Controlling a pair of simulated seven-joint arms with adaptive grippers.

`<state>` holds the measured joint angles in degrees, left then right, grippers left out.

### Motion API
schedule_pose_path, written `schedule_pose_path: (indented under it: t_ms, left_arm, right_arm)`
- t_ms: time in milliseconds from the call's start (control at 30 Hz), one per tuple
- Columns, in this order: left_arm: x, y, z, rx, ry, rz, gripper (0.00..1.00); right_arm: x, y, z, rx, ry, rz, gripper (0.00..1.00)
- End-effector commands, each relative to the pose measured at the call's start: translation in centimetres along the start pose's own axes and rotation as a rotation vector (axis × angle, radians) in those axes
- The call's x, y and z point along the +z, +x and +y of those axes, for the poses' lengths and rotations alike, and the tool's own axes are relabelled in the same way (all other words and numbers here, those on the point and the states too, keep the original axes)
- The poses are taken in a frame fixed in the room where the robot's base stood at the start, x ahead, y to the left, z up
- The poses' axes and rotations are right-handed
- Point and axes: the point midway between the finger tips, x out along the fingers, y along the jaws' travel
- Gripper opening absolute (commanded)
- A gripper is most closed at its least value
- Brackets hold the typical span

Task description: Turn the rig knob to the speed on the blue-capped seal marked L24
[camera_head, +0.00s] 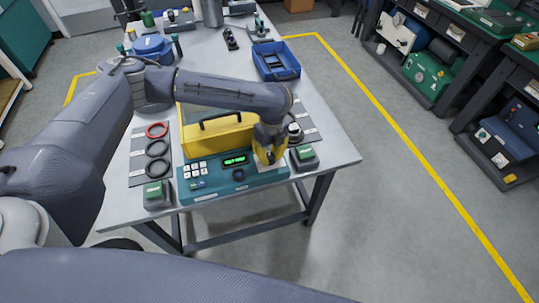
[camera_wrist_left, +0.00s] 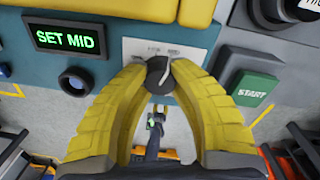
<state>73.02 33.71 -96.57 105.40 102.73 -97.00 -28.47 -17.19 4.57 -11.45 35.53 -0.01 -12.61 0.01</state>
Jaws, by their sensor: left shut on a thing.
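The teal rig panel (camera_head: 215,190) sits at the table's front edge under a yellow cover (camera_head: 218,137). My left gripper (camera_head: 268,158) comes down on the panel's right part. In the left wrist view, my left gripper (camera_wrist_left: 158,78) has its yellow fingers closed around the dark knob (camera_wrist_left: 157,70), one on each side. The knob stands before a pale label plate (camera_wrist_left: 150,48), its lettering partly hidden and too small to read. The display (camera_wrist_left: 66,40) reads "SET MID" in green. I cannot make out a blue-capped seal or an L24 mark. My right gripper is not in view.
A green START box (camera_wrist_left: 250,83) stands right of the panel; another green-topped box (camera_head: 153,190) is at the left. Red (camera_head: 157,130) and black rings lie on the left mat. A blue tray (camera_head: 277,62) and blue drum (camera_head: 152,47) stand farther back.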

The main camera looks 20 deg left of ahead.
Motion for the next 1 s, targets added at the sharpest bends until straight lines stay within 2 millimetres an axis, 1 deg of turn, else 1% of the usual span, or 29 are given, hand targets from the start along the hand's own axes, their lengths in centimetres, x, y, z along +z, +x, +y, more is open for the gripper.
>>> schedule_pose_path:
  t_ms: [33,433,467,700,733,1000]
  left_arm:
    - [0.23,0.01,0.0,0.0,0.002,-0.005,0.0]
    - [0.24,0.0,-0.01,-0.001,0.006,-0.005,0.0]
    - [0.24,0.0,-0.01,-0.001,0.006,-0.005,0.25]
    - [0.12,-0.01,-0.02,0.0,0.006,-0.003,0.53]
    - [0.11,-0.01,-0.02,-0.001,0.006,-0.003,0.55]
    - [0.05,-0.15,-0.03,-0.001,0.007,-0.002,0.55]
  right_arm:
    - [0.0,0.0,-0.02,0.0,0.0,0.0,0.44]
    - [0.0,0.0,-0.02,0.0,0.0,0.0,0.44]
    - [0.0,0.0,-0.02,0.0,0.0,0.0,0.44]
    - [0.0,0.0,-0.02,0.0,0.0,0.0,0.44]
    - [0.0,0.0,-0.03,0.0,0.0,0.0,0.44]
    - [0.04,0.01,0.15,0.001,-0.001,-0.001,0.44]
